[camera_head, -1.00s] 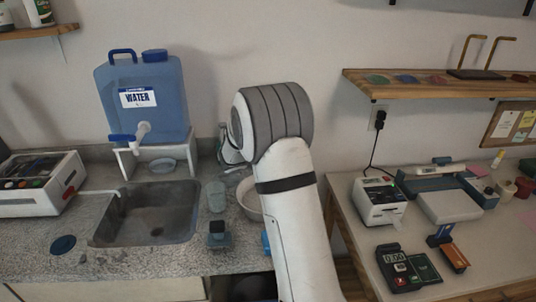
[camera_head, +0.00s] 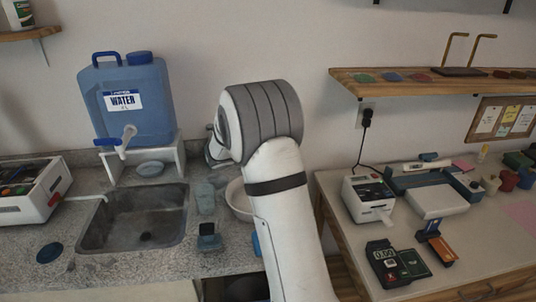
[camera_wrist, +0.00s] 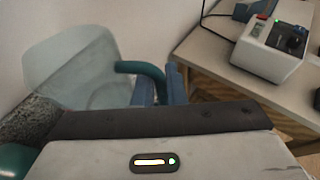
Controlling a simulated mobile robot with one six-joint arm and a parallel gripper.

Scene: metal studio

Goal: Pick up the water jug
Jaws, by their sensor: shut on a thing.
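In the wrist view a clear, pale jug (camera_wrist: 72,68) with a teal handle (camera_wrist: 143,68) is close in front of my gripper (camera_wrist: 160,88). The blue fingers are shut on the handle, with the jug's body to the left. The jug's lower part is hidden by my gripper's housing. A large blue container labelled WATER (camera_head: 148,115), with a white spout and blue tap, stands on a white stand (camera_head: 120,170) behind the sink, apart from my arm.
The sink (camera_head: 140,222) is set in a speckled counter (camera_head: 100,265). A cup (camera_head: 206,198) and a white bowl (camera_head: 238,203) stand right of it, close to my arm. A worktable (camera_head: 500,255) on the right holds several devices. A wooden shelf (camera_head: 400,90) hangs above.

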